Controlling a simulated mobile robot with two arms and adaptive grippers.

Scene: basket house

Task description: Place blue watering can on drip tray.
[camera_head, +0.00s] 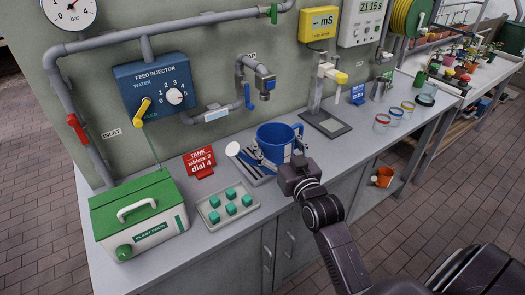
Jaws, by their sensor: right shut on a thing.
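The blue watering can (275,139) stands upright near the middle of the bench, open at the top, with a looped handle on its right side. My right gripper (300,172) is at its front right, shut on the can; the wrist hides the fingertips and the can's lower right part. I cannot tell whether its base touches the bench. A flat dark plate (341,131) under a stand with a white, yellow-handled dispenser lies behind and to the right; it may be the drip tray, but I cannot be sure. My left gripper is not in view.
The tap (266,84) hangs above and behind. Glass jars (394,117) and a metal jug (379,90) stand to the right. A green-lidded box (138,222) is far left.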

